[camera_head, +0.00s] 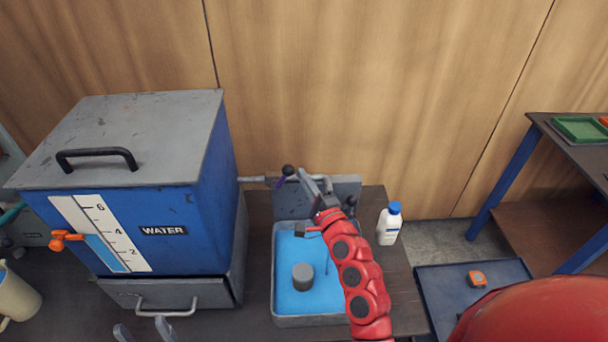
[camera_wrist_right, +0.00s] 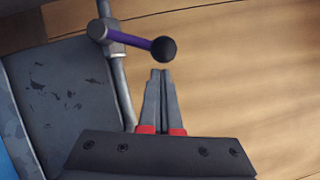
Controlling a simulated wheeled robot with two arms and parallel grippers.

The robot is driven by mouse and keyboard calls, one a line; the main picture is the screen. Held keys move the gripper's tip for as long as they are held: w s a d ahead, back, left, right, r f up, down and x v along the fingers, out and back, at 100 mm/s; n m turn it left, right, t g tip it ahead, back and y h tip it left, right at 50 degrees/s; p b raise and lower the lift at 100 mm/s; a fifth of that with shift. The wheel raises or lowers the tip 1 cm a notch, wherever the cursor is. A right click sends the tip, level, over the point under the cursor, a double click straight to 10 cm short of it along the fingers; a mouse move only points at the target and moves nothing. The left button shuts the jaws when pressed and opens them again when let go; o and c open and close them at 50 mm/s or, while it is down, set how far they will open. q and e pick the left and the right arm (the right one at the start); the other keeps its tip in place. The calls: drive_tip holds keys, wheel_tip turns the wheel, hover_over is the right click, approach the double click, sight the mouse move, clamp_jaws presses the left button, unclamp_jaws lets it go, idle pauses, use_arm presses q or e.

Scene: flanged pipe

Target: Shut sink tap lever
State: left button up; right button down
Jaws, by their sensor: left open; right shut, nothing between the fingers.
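The sink tap has a purple lever with a black ball knob (camera_head: 288,170) at the end of a grey pipe from the blue water tank. In the right wrist view the purple lever (camera_wrist_right: 138,42) points right from its grey pivot, with the knob just beyond the fingertips. My right gripper (camera_head: 304,174) is shut and empty, close to the knob; the closed fingers also show in the wrist view (camera_wrist_right: 160,75), with a small visible gap to the knob. My left gripper (camera_head: 144,330) is open and empty at the bottom edge, below the tank.
The blue WATER tank (camera_head: 170,205) with an orange valve (camera_head: 64,240) stands left. The grey sink (camera_head: 300,321) holds blue water and a grey cylinder (camera_head: 303,276). A white bottle (camera_head: 389,226) stands right of my arm. A blue tray (camera_head: 440,286) lies further right.

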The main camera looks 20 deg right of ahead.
sight(287, 169)
drive_tip(key=shift+r, duration=0.1)
idle(0.3)
drive_tip(key=shift+a+r+n+p, duration=0.2)
drive_tip(key=shift+n+p, duration=0.2)
drive_tip(key=shift+p, duration=0.1)
drive_tip(key=shift+w+a+r+p, duration=0.1)
drive_tip(key=shift+r+p, duration=0.05)
drive_tip(key=shift+p, duration=0.2)
drive_tip(key=a+r+n+g+p, duration=0.1)
drive_tip(key=p, duration=0.1)
drive_tip(key=a+r+n+g+p, duration=0.1)
drive_tip(key=n+p, duration=0.1)
drive_tip(key=p, duration=0.1)
drive_tip(key=shift+w+a+r+n, duration=0.1)
drive_tip(key=shift+w+a+n, duration=0.05)
drive_tip(key=shift+w+n, duration=0.15)
drive_tip(key=shift+w+a+n+p, duration=0.1)
drive_tip(key=shift+a+n+p, duration=0.35)
drive_tip(key=shift+p, duration=0.25)
drive_tip(key=shift+g, duration=0.3)
